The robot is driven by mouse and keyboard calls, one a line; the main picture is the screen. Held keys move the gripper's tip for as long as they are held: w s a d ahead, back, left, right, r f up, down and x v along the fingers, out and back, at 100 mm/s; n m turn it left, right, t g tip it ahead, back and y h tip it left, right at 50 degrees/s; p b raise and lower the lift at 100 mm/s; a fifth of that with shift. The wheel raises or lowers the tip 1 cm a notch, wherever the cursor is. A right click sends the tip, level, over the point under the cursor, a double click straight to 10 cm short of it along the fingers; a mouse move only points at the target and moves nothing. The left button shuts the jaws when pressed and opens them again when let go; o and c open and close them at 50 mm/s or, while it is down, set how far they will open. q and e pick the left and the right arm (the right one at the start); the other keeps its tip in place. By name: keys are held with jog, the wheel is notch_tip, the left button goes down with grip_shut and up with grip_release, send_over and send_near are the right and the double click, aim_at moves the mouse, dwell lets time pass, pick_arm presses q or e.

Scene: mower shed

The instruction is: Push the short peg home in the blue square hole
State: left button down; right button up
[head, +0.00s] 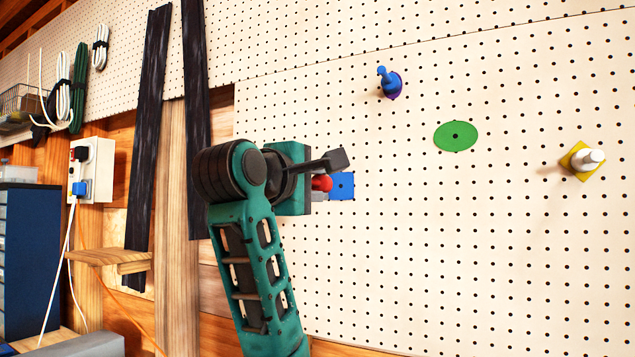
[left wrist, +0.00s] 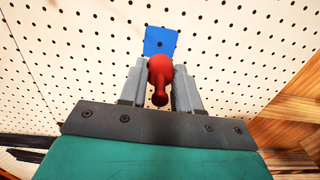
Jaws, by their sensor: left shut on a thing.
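The blue square (head: 342,187) is flat on the pegboard, with a dark hole near its middle. It also shows in the left wrist view (left wrist: 160,36), just past the fingertips. My left gripper (head: 326,182) is shut on a red peg (head: 321,183) with a rounded, knobbed end. In the left wrist view the red peg (left wrist: 160,76) sits between the two grey fingers, its knob towards the camera. Its far tip is hidden. The hole shows uncovered beyond the peg, so the peg looks apart from it. My right gripper is not in view.
On the pegboard (head: 480,260), a blue peg (head: 384,76) stands at a purple mark, a green oval (head: 455,136) has an empty hole, and a white peg (head: 592,157) stands at a yellow square (head: 578,172). Dark boards and a wooden post (head: 175,200) stand at left.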

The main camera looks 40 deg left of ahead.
pick_arm(q)
jog(key=shift+w, duration=0.1)
jog(key=shift+p+x, duration=0.3)
jog(key=shift+x, duration=2.55)
jog(key=shift+w+a, duration=0.1)
jog(key=shift+w, duration=0.45)
dwell(0.3)
jog(key=c, duration=0.7)
grip_release()
send_near(341, 186)
jog(key=a+v, duration=0.1)
jog(key=v, duration=0.5)
jog(key=shift+s+d, duration=0.2)
jog(key=shift+d, duration=0.25)
